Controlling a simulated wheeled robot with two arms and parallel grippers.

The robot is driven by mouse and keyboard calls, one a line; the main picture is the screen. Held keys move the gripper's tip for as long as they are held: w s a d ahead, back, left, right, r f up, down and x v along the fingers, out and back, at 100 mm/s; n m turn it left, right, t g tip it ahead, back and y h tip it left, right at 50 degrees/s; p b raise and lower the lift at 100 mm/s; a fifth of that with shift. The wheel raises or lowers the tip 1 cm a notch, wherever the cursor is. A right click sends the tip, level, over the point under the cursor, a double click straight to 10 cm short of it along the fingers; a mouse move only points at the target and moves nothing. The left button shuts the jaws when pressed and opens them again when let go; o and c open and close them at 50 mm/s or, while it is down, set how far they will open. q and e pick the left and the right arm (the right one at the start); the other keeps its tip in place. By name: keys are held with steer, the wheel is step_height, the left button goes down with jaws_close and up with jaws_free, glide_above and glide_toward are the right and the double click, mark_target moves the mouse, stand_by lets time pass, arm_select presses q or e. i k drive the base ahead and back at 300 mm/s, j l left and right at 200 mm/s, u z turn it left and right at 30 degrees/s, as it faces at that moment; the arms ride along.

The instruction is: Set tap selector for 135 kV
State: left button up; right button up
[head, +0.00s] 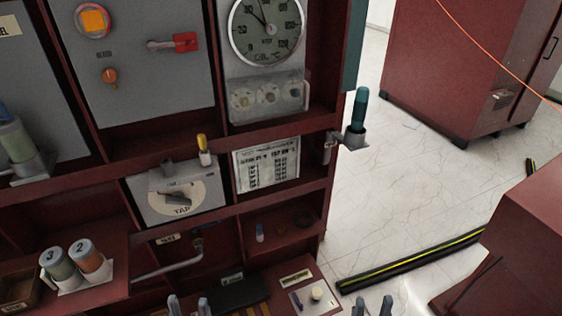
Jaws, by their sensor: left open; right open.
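The tap selector (152,208) is a grey box with a pale round dial marked TAP, in the middle shelf of the red rack. Its dark grey knob (178,199) sits on the dial; the setting it points to is too small to read. A printed chart plate (267,166) with columns of figures is mounted just right of the selector. My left gripper (188,306) shows only its two fingertips at the bottom edge, apart and empty, below the selector. My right gripper (372,307) is likewise open and empty at the bottom edge, right of the rack.
A yellow-topped part (203,148) stands by the selector. Jars marked 3 and 2 (73,266) are lower left. A striped cable cover (410,262) crosses the floor.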

mark_target(177, 198)
steer(key=j, duration=0.4)
steer(key=i+j+u, duration=0.1)
steer(key=j, duration=0.35)
steer(key=i+j, duration=0.1)
steer(key=j, duration=0.3)
steer(key=u, duration=0.05)
